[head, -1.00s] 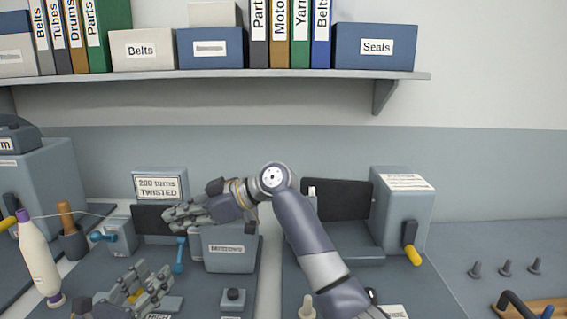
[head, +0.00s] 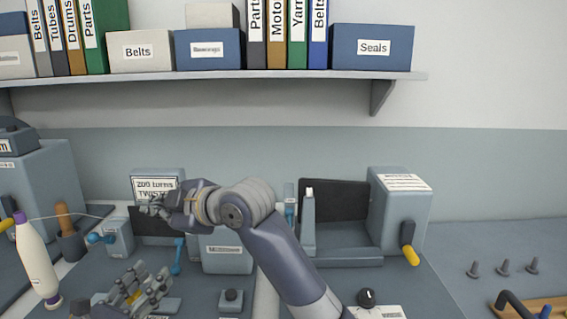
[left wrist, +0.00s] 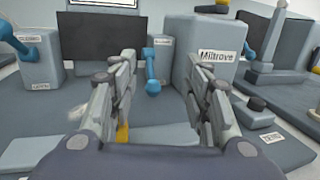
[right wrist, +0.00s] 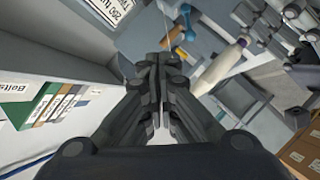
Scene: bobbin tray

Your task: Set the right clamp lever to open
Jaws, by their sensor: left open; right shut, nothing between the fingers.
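Two blue clamp levers stand at the winding station on the left. The right one (head: 178,256) hangs down, its ball end low; it also shows in the left wrist view (left wrist: 152,70). The left one (head: 98,238) sits on a small grey block and points sideways, also visible in the left wrist view (left wrist: 27,47). My left gripper (head: 135,288) is open and empty, low in front of the right lever; its fingers (left wrist: 160,105) frame the lever from a distance. My right gripper (head: 150,207) is shut and empty, in front of the turns sign; its closed fingertips show in the right wrist view (right wrist: 160,65).
A grey box labelled "Miltrove" (left wrist: 205,60) stands right of the right lever. My right arm crosses the middle bench. A yellow-handled crank box (head: 405,215) stands at right. A shelf (head: 240,77) runs above.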

